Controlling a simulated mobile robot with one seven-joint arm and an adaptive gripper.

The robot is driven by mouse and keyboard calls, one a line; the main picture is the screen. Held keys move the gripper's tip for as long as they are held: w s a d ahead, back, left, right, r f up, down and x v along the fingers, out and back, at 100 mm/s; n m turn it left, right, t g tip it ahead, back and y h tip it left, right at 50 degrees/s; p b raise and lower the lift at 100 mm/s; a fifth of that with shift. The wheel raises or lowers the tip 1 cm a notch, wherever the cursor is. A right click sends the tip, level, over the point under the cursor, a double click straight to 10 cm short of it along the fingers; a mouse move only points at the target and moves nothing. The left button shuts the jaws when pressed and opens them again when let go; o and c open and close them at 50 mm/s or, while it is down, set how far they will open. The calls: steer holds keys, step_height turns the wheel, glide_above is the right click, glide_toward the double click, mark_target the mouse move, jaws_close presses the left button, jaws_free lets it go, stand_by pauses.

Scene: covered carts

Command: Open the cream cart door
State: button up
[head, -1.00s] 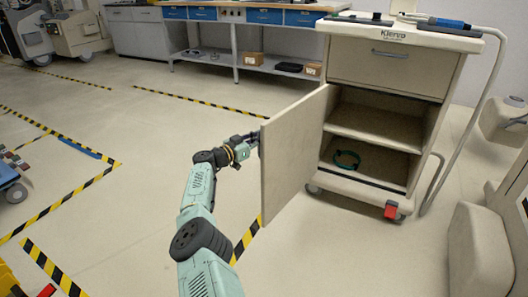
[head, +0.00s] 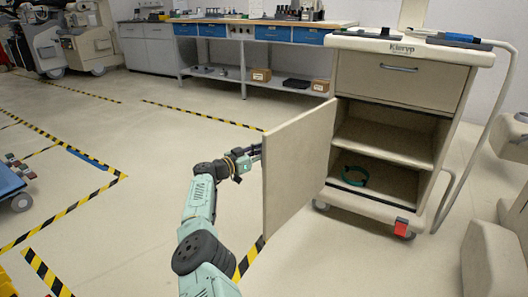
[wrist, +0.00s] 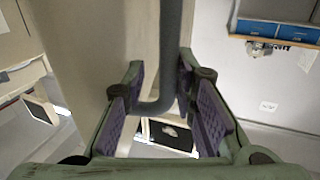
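The cream cart (head: 400,83) stands right of centre in the head view. Its door (head: 298,165) is swung wide open toward me, showing the shelves inside. My gripper (head: 250,158) is at the outer face of the door, near its free edge. In the wrist view, the door (wrist: 85,50) fills the upper left, and its grey bar handle (wrist: 171,50) runs between my two purple-padded fingers (wrist: 163,75). The fingers stand apart around the bar, with a gap on the left; the right fingertip is close to it, and I cannot tell if it touches.
A green ring (head: 354,176) lies on the cart's lower shelf (head: 375,190). Tools lie on the cart's top. A workbench (head: 245,40) stands behind. A beige machine (head: 495,245) stands at the right.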

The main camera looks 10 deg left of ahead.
steer(key=shift+o, duration=0.6)
steer(key=shift+d+r, duration=0.15)
steer(key=shift+d, duration=0.15)
steer(key=shift+w, duration=0.1)
steer(key=v, duration=1.2)
steer(key=shift+a, duration=0.1)
